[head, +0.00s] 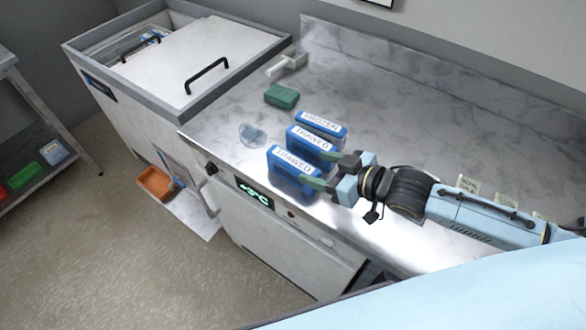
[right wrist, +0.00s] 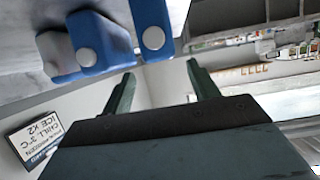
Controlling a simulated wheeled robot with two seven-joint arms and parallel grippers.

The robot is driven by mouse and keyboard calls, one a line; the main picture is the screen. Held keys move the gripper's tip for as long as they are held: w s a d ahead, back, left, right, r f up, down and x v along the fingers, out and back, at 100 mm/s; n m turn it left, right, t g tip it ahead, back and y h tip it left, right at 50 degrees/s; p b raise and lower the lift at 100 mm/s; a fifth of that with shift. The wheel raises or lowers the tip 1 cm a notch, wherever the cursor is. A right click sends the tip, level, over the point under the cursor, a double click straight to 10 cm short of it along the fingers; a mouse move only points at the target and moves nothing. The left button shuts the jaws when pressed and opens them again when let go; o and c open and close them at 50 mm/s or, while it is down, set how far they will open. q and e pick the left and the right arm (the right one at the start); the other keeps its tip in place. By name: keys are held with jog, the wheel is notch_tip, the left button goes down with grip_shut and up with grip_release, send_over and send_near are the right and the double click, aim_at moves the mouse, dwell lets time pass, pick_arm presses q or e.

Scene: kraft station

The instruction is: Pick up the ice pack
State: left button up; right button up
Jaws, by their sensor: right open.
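Three blue ice packs with white labels stand in a row on the marble counter in the head view. The nearest pack (head: 290,171) and the middle pack (head: 308,143) have labels that seem to read THAWED. The farthest pack (head: 320,124) seems to read FROZEN. My right gripper (head: 322,170) is open at the right ends of the nearer two packs. In the right wrist view, blue packs with round white caps (right wrist: 102,45) lie beyond the fingertips, up and to the left. The space between the fingers (right wrist: 160,85) looks empty. My left gripper is not in view.
A green block (head: 281,96), a clear round dish (head: 252,135) and a white tool (head: 287,65) are on the counter. A chest with a handled lid (head: 205,60) stands at left. An orange bin (head: 155,184) sits low beside the counter. The counter's back is clear.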

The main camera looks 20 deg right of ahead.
aim_at(295, 162)
jog(key=shift+x, duration=1)
jog(key=x, duration=0.4)
jog(key=shift+a, duration=0.25)
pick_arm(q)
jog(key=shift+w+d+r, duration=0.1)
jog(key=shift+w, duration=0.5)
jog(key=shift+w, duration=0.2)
pick_arm(e)
jog(key=shift+r, duration=0.1)
jog(key=c, duration=1.3)
